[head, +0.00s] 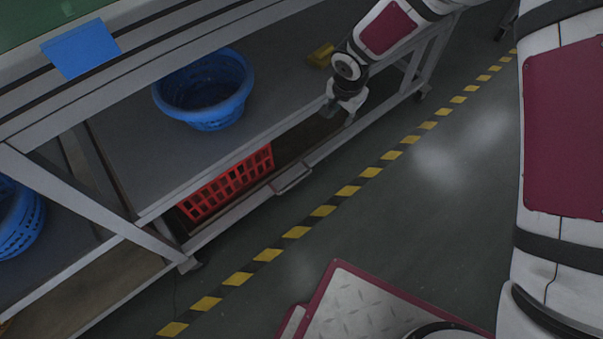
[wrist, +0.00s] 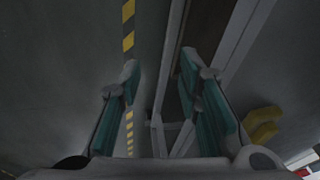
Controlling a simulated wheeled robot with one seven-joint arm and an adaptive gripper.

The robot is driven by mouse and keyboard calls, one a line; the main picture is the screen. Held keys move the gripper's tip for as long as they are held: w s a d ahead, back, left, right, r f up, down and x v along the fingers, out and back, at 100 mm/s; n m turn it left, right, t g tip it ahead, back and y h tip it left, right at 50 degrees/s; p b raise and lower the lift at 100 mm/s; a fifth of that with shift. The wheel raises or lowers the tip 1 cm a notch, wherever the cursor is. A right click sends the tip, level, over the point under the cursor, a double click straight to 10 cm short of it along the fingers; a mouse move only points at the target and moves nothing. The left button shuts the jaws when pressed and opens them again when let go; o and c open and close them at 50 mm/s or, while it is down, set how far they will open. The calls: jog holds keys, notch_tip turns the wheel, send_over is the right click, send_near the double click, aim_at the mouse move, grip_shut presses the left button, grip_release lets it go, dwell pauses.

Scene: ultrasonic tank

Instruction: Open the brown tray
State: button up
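The brown tray (head: 312,137) is a long, low pull-out under the grey shelf of the workbench in the head view. Its brown floor shows in a strip beside the shelf edge. A light metal handle (head: 293,180) sticks out from its front rail. My gripper (head: 343,104) hangs over the far part of the tray's front side, beyond the handle. In the wrist view my gripper (wrist: 158,70) has its two teal-padded fingers spread apart with nothing held between them. A pale rail runs below and between the fingers, and a brown strip (wrist: 203,25) shows to its right.
A red basket (head: 228,183) sits in the near part of the tray. A blue basket (head: 205,88) and a yellow object (head: 321,55) stand on the shelf above. Yellow-black floor tape (head: 323,211) runs along the bench.

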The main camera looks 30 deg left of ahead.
jog(key=m+g+y+b, duration=0.1)
jog(key=g+b, duration=0.1)
jog(key=b, duration=0.4)
send_near(295, 182)
jog(key=f+b, duration=0.1)
jog(key=f, duration=0.1)
jog(key=f+b, duration=0.2)
jog(key=f, duration=0.1)
jog(key=a+f+b, duration=0.1)
jog(key=f, duration=0.2)
jog(key=shift+w+a, duration=0.1)
jog(key=shift+w, duration=0.1)
jog(key=shift+c, duration=0.3)
grip_shut()
